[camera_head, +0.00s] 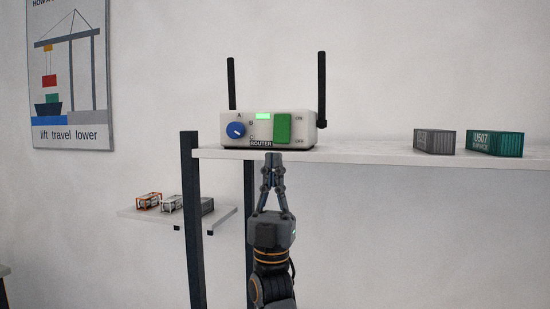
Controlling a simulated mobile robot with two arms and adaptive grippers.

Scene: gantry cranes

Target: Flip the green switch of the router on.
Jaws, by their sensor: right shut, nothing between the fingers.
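The router (267,129) is a pale box with two black antennas, standing on a white shelf. Its front has a blue dial (236,130) at left, a small lit green display (263,116) and a green switch (282,127) at right, with ON marked above OFF. I cannot tell which way the switch is tilted. My right gripper (272,160) is shut and empty, pointing up just below the router's front, under the ROUTER label and slightly left of the switch. It appears in front of the shelf edge; whether it touches anything is unclear. My left gripper is not in view.
The white shelf (370,154) on dark posts also holds a grey container (434,141) and a green container (494,143) at right. A lower shelf (222,216) at left carries several small models. A crane poster (68,75) hangs on the wall. The space right of my arm is clear.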

